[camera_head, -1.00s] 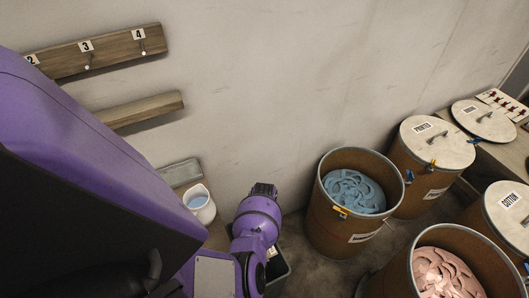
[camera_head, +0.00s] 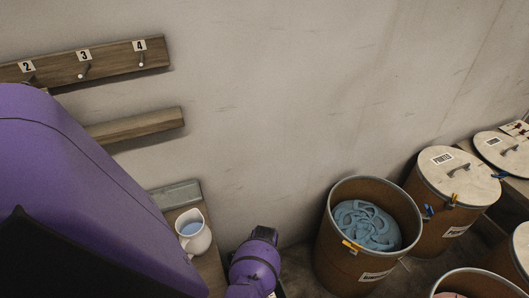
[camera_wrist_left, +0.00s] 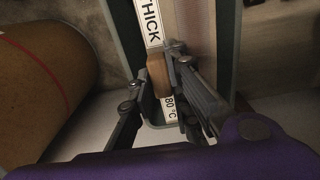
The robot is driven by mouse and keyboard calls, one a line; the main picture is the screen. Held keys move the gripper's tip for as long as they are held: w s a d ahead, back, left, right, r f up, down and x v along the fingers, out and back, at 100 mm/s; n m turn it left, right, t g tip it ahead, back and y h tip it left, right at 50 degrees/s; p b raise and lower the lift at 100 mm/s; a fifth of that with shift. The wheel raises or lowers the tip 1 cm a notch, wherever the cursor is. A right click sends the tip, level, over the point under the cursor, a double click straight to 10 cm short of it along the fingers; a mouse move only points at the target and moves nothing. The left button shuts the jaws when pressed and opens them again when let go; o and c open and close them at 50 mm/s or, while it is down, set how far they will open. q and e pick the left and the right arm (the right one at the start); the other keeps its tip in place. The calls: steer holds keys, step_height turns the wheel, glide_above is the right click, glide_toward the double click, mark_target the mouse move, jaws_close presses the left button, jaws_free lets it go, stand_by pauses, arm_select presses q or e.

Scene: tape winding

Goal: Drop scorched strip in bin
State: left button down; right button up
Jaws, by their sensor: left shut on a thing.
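My left gripper (camera_wrist_left: 165,88) is shut on a small brown piece (camera_wrist_left: 157,75) in the left wrist view. I cannot tell whether this piece is the scorched strip or part of it. Behind it are white labels reading "THICK" (camera_wrist_left: 150,22) and "80 °C" (camera_wrist_left: 170,108), between dark grey-green edges. In the head view, my purple left arm covers the lower left, and its gripper is out of sight. My right gripper is not in view.
An open brown drum (camera_head: 338,238) holds blue strips. A lidded drum (camera_head: 458,178) stands right of it, and another open drum shows at the bottom right. A white jug (camera_head: 196,238) stands on a bench. Numbered pegs hang on a wooden rail (camera_head: 110,62). A brown cylinder (camera_wrist_left: 45,85) lies left of my gripper.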

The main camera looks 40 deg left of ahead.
arm_select(q)
steer(key=c, duration=1.7)
jaws_free()
steer(key=shift+o, duration=0.7)
step_height(320, 180, up, 12)
